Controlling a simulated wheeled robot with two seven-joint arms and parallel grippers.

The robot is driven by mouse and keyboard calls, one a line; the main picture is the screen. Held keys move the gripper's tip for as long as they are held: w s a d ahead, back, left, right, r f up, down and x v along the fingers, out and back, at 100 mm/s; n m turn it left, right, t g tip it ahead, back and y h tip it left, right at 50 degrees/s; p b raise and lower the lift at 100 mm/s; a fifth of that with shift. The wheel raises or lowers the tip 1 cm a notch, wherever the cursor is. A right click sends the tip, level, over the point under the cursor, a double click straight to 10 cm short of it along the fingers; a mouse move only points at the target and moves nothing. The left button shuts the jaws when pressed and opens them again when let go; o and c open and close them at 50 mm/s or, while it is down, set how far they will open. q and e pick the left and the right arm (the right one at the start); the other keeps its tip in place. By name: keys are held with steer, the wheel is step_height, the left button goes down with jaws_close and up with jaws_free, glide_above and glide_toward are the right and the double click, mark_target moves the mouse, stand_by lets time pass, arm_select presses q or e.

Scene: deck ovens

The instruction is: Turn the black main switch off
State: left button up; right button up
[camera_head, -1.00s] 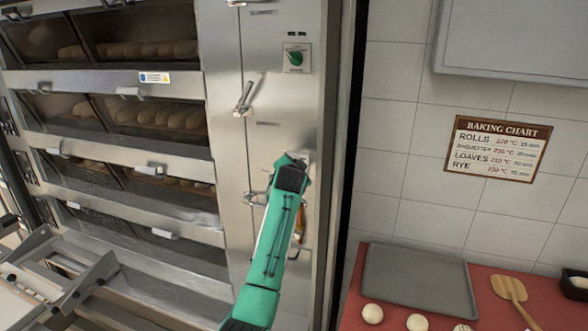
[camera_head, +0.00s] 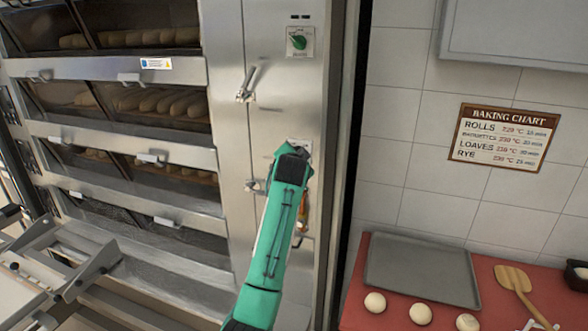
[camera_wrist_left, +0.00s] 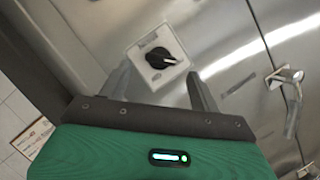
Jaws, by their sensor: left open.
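The black main switch (camera_wrist_left: 160,58) is a rotary knob on a light square plate, fixed to the oven's steel side panel. In the left wrist view it sits just beyond and between my two spread fingers. My left gripper (camera_wrist_left: 158,73) is open and empty, its fingertips on either side of the plate's lower part; I cannot tell whether they touch the panel. In the head view my left gripper (camera_head: 297,150) is up against the panel and hides the switch. My right gripper is not in view.
A green knob (camera_head: 299,41) is higher on the same panel. A metal latch handle (camera_head: 246,85) is to its lower left. Deck ovens with loaves fill the left. A red counter (camera_head: 350,310) with a grey tray (camera_head: 420,272) and dough balls is at right, below a baking chart (camera_head: 502,137).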

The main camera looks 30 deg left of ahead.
arm_select(q)
steer(key=b+v, duration=0.3)
steer(key=v, duration=0.5)
steer(key=shift+s+d, duration=0.2)
steer(key=shift+s, duration=0.15)
